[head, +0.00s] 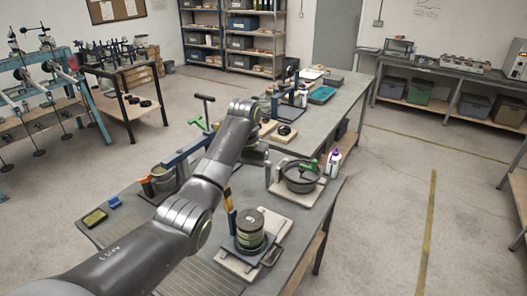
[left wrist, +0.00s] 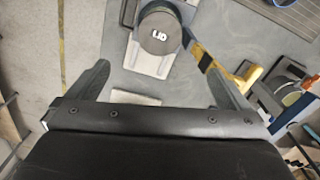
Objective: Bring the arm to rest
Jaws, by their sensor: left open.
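My left arm (head: 185,215) reaches in from the lower left over the near bench. Its gripper is mostly hidden behind the wrist in the head view. In the left wrist view my left gripper (left wrist: 158,88) is open, with two dark fingers wide apart and nothing between the tips. Beyond the fingers stands a dark round pot (left wrist: 160,32) with light lettering on top, on a pale board (left wrist: 150,62). The pot also shows in the head view (head: 250,230). A yellow-and-black striped bar (left wrist: 205,58) stands beside it. My right gripper is not in view.
Open floor (head: 390,200) lies to the right.

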